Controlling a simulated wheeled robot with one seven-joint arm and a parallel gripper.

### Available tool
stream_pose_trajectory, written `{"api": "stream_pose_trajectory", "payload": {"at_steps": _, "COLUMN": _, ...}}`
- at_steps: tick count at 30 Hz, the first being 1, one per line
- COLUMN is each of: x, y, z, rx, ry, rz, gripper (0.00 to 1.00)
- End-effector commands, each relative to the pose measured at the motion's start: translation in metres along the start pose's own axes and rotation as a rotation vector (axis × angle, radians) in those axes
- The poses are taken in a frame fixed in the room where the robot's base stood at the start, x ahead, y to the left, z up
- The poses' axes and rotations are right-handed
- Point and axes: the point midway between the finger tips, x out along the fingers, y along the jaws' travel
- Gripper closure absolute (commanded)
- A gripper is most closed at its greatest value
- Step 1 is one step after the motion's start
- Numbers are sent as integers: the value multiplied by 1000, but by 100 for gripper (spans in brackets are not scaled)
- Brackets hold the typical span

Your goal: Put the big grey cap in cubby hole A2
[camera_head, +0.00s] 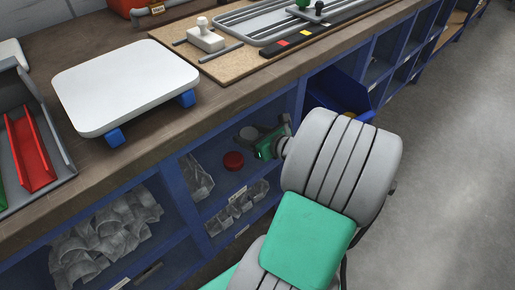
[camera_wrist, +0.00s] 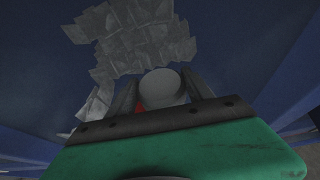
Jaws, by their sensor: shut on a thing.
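The big grey cap (camera_head: 248,133) is a pale round piece at the mouth of a blue cubby under the workbench. My gripper (camera_head: 257,134) reaches in from the right and is shut on it. In the wrist view the cap (camera_wrist: 162,84) sits between the two dark fingers of my gripper (camera_wrist: 161,88). A red cap (camera_head: 233,160) lies inside the cubby, below and left of the grey cap. A bit of red also shows beside the grey cap in the wrist view. The cubby labels are too small to read, so I cannot tell which is A2.
Crumpled grey pieces fill the lower-left cubby (camera_head: 105,232). A blue bin (camera_head: 340,95) juts out right of the gripper. The bench edge (camera_head: 215,118) runs above; the floor (camera_head: 450,160) at right is clear.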

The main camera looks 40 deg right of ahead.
Motion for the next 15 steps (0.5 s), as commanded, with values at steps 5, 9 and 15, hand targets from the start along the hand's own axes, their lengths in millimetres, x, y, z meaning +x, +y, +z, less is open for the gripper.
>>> {"api": "stream_pose_trajectory", "payload": {"at_steps": 5, "x": 32, "y": -37, "z": -37, "rx": 3, "ry": 0, "rz": 0, "gripper": 84}}
{"api": "stream_pose_trajectory", "payload": {"at_steps": 9, "x": 43, "y": -53, "z": -48, "rx": 1, "ry": -1, "rz": -1, "gripper": 84}}
{"api": "stream_pose_trajectory", "payload": {"at_steps": 15, "x": 56, "y": -61, "z": -73, "rx": 3, "ry": 0, "rz": -3, "gripper": 84}}
